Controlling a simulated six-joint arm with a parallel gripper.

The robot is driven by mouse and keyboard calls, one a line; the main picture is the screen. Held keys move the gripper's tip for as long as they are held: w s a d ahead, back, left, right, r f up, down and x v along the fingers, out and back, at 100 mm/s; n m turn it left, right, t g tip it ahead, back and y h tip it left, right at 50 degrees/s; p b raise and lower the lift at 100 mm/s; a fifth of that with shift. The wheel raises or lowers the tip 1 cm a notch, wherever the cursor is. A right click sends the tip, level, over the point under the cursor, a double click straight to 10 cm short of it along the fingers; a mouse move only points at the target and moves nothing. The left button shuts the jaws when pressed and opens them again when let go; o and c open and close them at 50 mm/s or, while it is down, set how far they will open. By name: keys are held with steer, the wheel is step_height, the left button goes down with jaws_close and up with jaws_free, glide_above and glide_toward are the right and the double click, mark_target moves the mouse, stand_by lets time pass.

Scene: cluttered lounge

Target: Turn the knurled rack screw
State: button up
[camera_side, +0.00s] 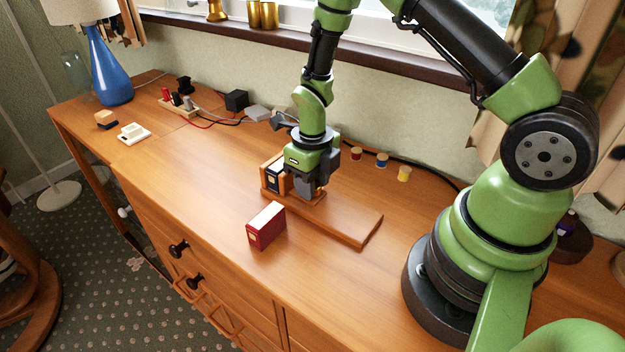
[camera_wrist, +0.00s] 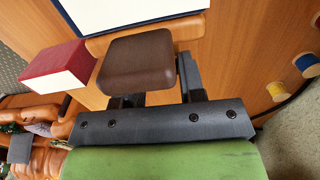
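The wooden rack (camera_side: 264,178) stands on a flat wooden board (camera_side: 352,229) and holds a dark book-like block (camera_side: 274,177). My gripper (camera_side: 308,191) points down at the rack's right side, close to the board. In the wrist view, a dark brown rounded block (camera_wrist: 138,62) lies in front of my gripper (camera_wrist: 157,90) and covers part of the left finger. The fingers stand apart at their bases, but I cannot tell whether they grip anything. I cannot make out the knurled screw; my gripper may hide it.
A red box (camera_side: 266,225) stands in front of the board; it also shows in the wrist view (camera_wrist: 52,62). Thread spools (camera_side: 382,160) and a black cable lie behind. A blue lamp (camera_side: 107,72) and small items stand at the far left. The board's right part is clear.

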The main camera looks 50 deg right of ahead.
steer(key=c, duration=0.4)
steer(key=n, duration=0.4)
steer(key=shift+n, duration=0.3)
steer(key=o, duration=1)
steer(key=shift+c, duration=0.2)
steer(key=shift+r, duration=0.1)
step_height(320, 180, up, 10)
